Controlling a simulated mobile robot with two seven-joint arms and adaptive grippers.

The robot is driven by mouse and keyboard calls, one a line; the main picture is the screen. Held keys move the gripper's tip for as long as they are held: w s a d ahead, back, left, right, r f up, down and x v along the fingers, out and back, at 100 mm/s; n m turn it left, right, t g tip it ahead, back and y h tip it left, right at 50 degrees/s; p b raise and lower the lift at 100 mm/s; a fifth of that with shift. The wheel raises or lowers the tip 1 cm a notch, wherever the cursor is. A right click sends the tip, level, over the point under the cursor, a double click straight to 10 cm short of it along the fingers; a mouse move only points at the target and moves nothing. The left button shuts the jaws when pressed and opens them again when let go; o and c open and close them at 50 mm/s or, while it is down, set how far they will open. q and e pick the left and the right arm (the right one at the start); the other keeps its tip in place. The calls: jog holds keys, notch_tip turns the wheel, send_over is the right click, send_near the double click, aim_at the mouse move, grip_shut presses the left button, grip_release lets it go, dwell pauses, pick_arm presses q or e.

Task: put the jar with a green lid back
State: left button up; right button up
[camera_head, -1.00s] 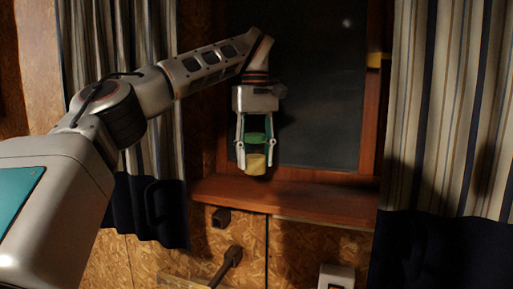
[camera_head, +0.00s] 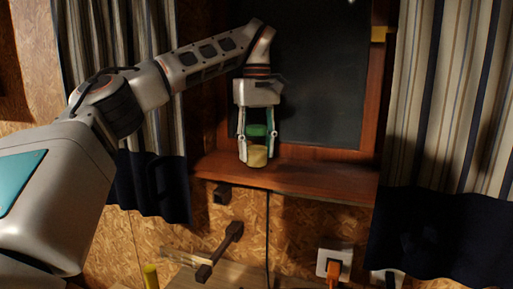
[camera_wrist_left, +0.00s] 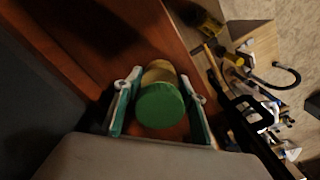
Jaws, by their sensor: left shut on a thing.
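The jar with a green lid (camera_head: 257,156) has a yellowish body and is upright at the windowsill (camera_head: 310,180). My left gripper (camera_head: 257,160) points down and is shut on the jar, with one finger on each side. In the left wrist view the green lid (camera_wrist_left: 160,104) faces the camera between the two fingers (camera_wrist_left: 158,108), with the yellowish body beyond it. The jar's base is over the wooden sill; I cannot tell whether it touches it. My right gripper is not in view.
Striped curtains hang left (camera_head: 145,90) and right (camera_head: 445,110) of the dark window (camera_head: 325,75). Below the sill are a dark handle (camera_head: 221,250), a wall socket with an orange plug (camera_head: 334,268) and a yellow object (camera_head: 151,276). The sill right of the jar is clear.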

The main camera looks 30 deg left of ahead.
aim_at(257, 126)
pick_arm(q)
jog(key=shift+f, duration=0.45)
jog(key=o, duration=1.3)
notch_tip(257, 126, up, 7)
jog(key=shift+r, duration=0.2)
